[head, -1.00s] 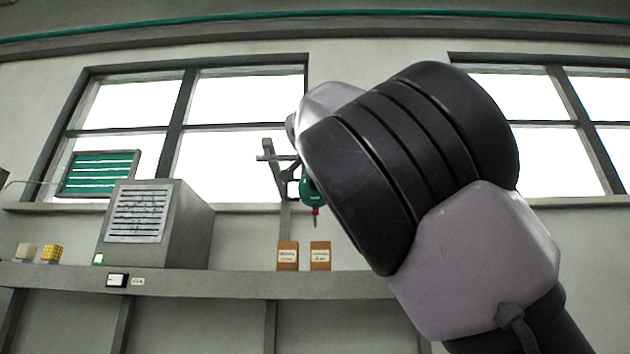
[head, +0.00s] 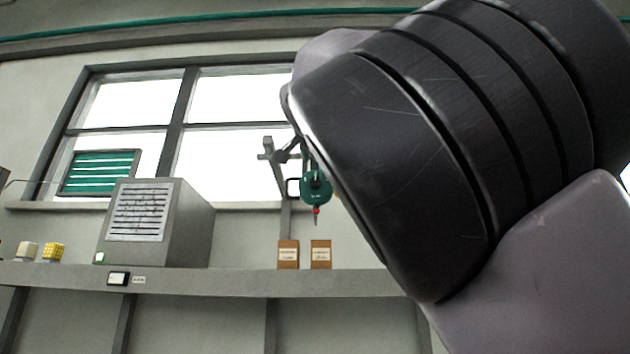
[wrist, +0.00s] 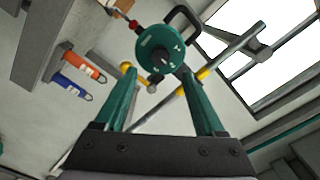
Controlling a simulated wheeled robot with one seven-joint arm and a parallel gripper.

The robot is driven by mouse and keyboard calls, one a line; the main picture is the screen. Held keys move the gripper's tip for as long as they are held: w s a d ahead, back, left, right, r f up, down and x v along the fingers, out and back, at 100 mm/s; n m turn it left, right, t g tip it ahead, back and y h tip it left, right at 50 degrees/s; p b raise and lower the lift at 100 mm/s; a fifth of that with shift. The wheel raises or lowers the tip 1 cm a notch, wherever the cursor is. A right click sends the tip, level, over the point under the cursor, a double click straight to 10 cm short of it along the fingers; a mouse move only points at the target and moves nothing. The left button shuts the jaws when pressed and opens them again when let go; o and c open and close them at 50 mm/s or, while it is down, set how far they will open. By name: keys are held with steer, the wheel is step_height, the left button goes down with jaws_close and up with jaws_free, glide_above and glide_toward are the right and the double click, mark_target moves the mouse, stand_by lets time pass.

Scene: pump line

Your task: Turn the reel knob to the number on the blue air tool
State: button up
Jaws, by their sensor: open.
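The green reel (wrist: 152,43) hangs on a grey bracket and shows its round face with a dark central knob (wrist: 161,58) in the wrist view. The reel also shows in the head view (head: 316,190), beside my arm. My gripper (wrist: 158,74) is open and empty, its green fingers pointing toward the reel with the knob seen between their tips. I cannot tell the remaining distance. A blue air tool (wrist: 68,84) hangs beside an orange one (wrist: 84,66) at the left of the wrist view. The marks on the reel face and blue tool are too small to read.
A grey bar (wrist: 237,47) of the bracket crosses near the reel. In the head view, a shelf (head: 215,283) runs along the wall with a grey vented box (head: 185,225) and two small brown boxes (head: 288,255). My arm covers the right side.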

steer(key=shift+s, duration=1.5)
steer(key=s+d+f+n+g, duration=0.2)
steer(key=d+f+g, duration=0.3)
steer(key=d+f, duration=1.5)
steer(key=s+d+f+n+g+y, duration=0.1)
steer(key=s+f+g, duration=0.1)
steer(key=f, duration=0.7)
steer(key=s+d+f+n+g, duration=0.2)
steer(key=f, duration=0.7)
steer(key=s+d+f+n+g+y, duration=0.1)
steer(key=s+d+f, duration=0.1)
steer(key=f, duration=0.7)
steer(key=shift+n+g+y, duration=0.3)
steer(key=shift+g, duration=0.1)
